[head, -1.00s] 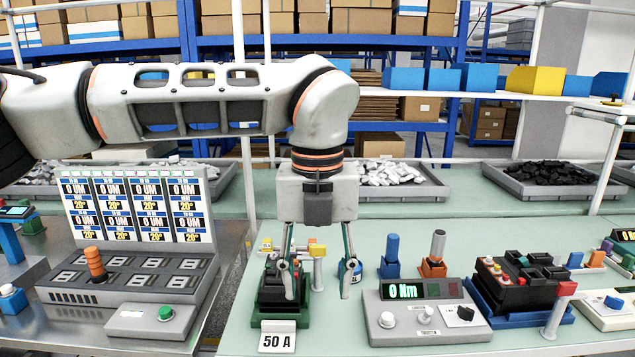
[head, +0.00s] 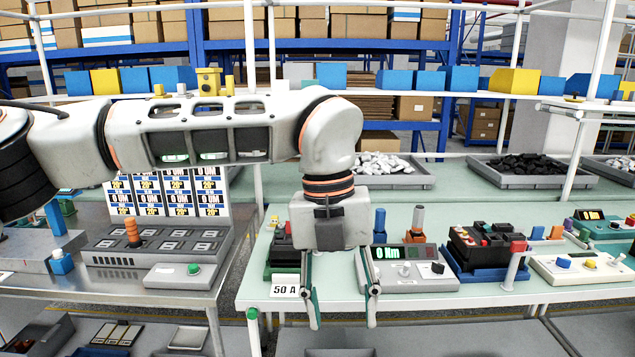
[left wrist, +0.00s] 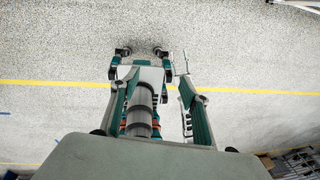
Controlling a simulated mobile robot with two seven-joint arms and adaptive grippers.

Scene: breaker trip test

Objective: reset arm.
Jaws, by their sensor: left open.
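My left arm comes in from the left across the head view, and its white wrist hangs down over the front edge of the green bench. My left gripper (head: 342,322) points down with its two fingers spread and nothing between them. Its tips show below the bench's front edge, to the right of the 50 A sign (head: 285,286). The wrist hides part of the dark breaker in the green holder (head: 282,240). In the left wrist view the open fingers show above a grey floor with a yellow line (left wrist: 50,83). My right gripper is not in view.
The torque box (head: 410,268) with a green display stands just right of the gripper. A black unit on a blue base (head: 485,272) is further right. The metal test station (head: 155,245) stands left. Grey part trays (head: 530,180) line the back.

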